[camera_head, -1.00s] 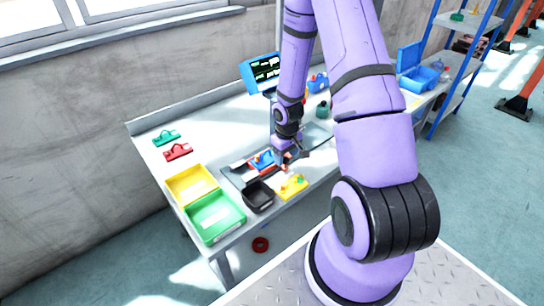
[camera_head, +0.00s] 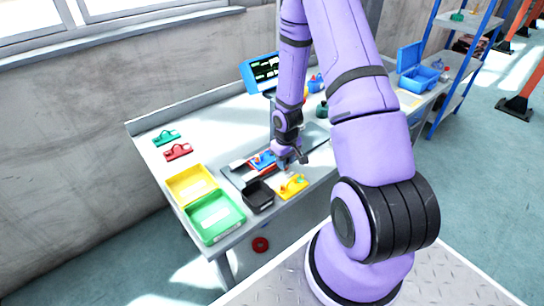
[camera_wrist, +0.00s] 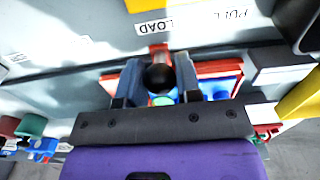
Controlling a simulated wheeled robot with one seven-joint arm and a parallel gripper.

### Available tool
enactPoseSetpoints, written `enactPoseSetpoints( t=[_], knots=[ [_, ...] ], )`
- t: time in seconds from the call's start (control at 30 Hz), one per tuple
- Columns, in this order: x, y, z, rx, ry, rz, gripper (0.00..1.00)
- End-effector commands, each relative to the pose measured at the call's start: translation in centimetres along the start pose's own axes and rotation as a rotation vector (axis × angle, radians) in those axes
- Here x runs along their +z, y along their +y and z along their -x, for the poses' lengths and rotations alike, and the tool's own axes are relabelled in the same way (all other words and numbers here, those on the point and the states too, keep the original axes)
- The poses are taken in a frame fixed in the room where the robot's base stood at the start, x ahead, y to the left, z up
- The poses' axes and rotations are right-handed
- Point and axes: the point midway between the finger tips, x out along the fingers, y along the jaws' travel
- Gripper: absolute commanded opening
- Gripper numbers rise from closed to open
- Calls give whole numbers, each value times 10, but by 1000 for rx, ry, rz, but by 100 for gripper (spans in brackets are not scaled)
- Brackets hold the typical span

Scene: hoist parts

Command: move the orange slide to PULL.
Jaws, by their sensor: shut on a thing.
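The orange slide (camera_wrist: 158,50) shows in the wrist view as an orange-red tab just beyond a round black knob (camera_wrist: 160,78). The tab's end is close to the LOAD label (camera_wrist: 155,28); the PULL label (camera_wrist: 230,14) lies further right. My gripper (camera_wrist: 160,86) has its two fingers on either side of the knob and is shut on it. Red plate edges (camera_wrist: 222,68) and blue parts show around and under the fingers. In the head view my gripper (camera_head: 289,165) is low over the bench beside the red and blue fixture (camera_head: 262,159), and the slide is hidden there.
A yellow part (camera_head: 292,186) and a black bin (camera_head: 258,196) stand close in front. Yellow (camera_head: 191,183) and green (camera_head: 214,217) trays sit at the left, with red (camera_head: 178,151) and green (camera_head: 166,137) parts behind. A screen (camera_head: 262,71) stands at the back.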

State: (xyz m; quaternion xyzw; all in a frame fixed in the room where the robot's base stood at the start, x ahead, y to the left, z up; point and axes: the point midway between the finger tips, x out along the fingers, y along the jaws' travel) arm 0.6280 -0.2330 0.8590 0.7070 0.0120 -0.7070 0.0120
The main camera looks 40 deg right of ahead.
Motion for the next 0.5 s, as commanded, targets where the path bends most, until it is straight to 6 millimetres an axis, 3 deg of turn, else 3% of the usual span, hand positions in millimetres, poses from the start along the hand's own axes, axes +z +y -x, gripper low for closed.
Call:
enactPoseSetpoints(
  t=[0.5],
  knots=[
    [0,-62,0,0,0,5,18]
  ],
)
